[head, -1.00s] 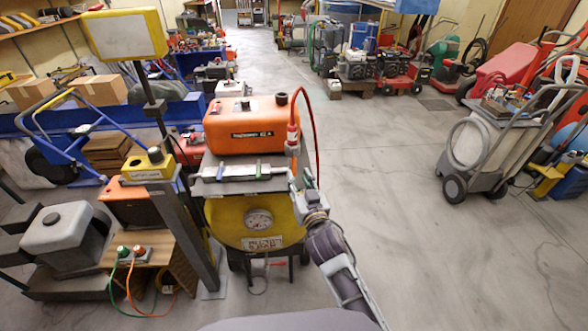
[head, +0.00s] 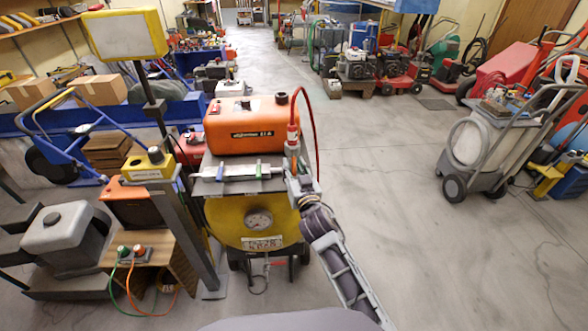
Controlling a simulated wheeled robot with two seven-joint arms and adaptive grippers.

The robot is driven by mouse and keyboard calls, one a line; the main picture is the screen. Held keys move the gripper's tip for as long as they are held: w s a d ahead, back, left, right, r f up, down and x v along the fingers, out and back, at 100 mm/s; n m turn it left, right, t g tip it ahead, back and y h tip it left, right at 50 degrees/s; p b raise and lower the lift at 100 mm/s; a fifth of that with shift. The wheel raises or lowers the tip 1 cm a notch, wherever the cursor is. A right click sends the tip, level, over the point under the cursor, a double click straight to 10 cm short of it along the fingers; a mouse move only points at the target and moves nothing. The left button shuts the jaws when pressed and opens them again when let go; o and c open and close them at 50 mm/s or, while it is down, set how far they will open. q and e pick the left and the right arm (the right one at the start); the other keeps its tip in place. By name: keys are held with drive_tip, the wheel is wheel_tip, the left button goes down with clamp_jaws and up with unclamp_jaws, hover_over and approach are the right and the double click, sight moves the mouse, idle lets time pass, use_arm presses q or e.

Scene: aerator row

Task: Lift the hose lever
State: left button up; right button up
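An orange tank unit (head: 238,130) stands on a grey shelf above a yellow drum with a round gauge (head: 259,220). A red hose (head: 312,120) arches from its top right and runs down the right side. A red hose fitting (head: 292,132) stands at the tank's right front corner. I cannot make out a separate lever; it may be hidden by the gripper. My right gripper (head: 296,172) is just below the fitting, at the shelf's right end, pointing up and away. Its fingers are too small to tell whether they are open or touching anything. My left gripper is out of view.
A silver bar with coloured end pieces (head: 240,172) lies across the shelf front. A post with a yellow-framed panel (head: 124,34) and a wooden stand (head: 155,250) crowd the left. The floor (head: 385,200) on the right is clear up to a grey cart (head: 480,150).

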clamp_jaws()
idle(0.5)
